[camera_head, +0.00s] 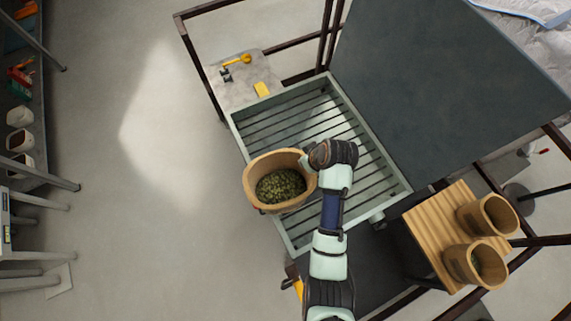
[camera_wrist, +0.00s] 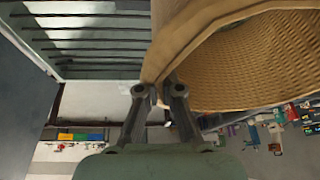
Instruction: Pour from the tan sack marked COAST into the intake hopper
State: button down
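A tan woven sack (camera_head: 256,165) holds green beans (camera_head: 281,186), seen from above through its open mouth. No marking on it is readable from here. My gripper (camera_head: 311,163) is shut on the sack's rim at its right side. In the wrist view the fingers (camera_wrist: 160,94) pinch the rim of the sack (camera_wrist: 235,60). The intake hopper (camera_head: 297,110) is a grey-green frame with a slatted grate. The sack hangs over the hopper's left edge and hides part of it. No beans show on the visible slats.
Two more tan sacks (camera_head: 487,216) (camera_head: 475,265) stand on a wooden board (camera_head: 428,224) at the right. A large dark panel (camera_head: 440,80) rises behind the hopper. A ledge (camera_head: 240,92) with a yellow scoop (camera_head: 237,60) lies beyond it. Open floor is at the left.

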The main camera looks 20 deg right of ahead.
jog(key=s+d+f+m+h+b, duration=0.1)
jog(key=s+d+m+b, duration=0.15)
jog(key=d, duration=1.85)
jog(key=s+d+m+h, duration=0.1)
jog(key=s+d+m, duration=0.2)
jog(key=s+d, duration=0.8)
jog(key=d, duration=0.4)
jog(key=shift+s+m, duration=0.25)
jog(key=shift+m, duration=0.1)
